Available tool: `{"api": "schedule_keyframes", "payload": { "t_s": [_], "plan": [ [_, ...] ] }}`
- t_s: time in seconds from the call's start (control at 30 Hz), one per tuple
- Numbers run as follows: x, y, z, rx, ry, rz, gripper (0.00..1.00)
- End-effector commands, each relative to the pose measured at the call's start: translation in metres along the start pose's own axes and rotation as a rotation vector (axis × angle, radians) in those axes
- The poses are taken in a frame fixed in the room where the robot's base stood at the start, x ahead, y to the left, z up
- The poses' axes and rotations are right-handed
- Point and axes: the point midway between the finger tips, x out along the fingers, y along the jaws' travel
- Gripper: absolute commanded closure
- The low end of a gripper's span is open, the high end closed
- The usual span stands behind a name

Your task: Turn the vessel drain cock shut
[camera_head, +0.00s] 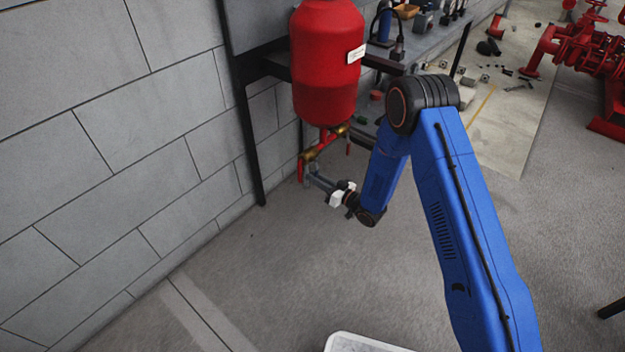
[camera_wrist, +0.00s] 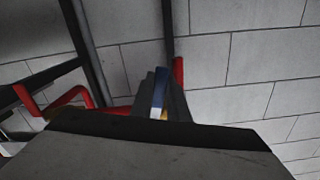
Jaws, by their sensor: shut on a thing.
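The red pressure vessel (camera_head: 326,60) hangs by the wall. Below it is red pipework with brass fittings (camera_head: 309,154), where the vessel drain cock sits. My gripper (camera_head: 314,179) reaches in from the right at the low end of this pipework. In the wrist view my gripper's dark fingers (camera_wrist: 160,95) are close together on a narrow blue piece (camera_wrist: 159,88), which looks like the cock's handle. A bit of brass shows just below it. The fingers and my wrist hide most of the cock, so its exact angle cannot be told.
A grey block wall (camera_head: 110,150) stands close on the left. A dark bench frame post (camera_head: 250,145) is just left of the pipework. Red pump equipment (camera_head: 590,55) is at the upper right. A white-rimmed tray (camera_head: 365,343) is at the bottom. The floor between is clear.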

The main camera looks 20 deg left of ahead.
Motion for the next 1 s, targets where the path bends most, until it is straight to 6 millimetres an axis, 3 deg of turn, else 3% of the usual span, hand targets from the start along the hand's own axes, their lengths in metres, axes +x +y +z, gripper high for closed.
{"api": "schedule_keyframes", "payload": {
  "t_s": [0.4, 1.0],
  "plan": [
    [0.000, 0.018, -0.003, -0.230, 0.001, 0.001, 1.00],
    [0.000, 0.021, -0.004, -0.278, 0.001, 0.001, 1.00]
  ]
}}
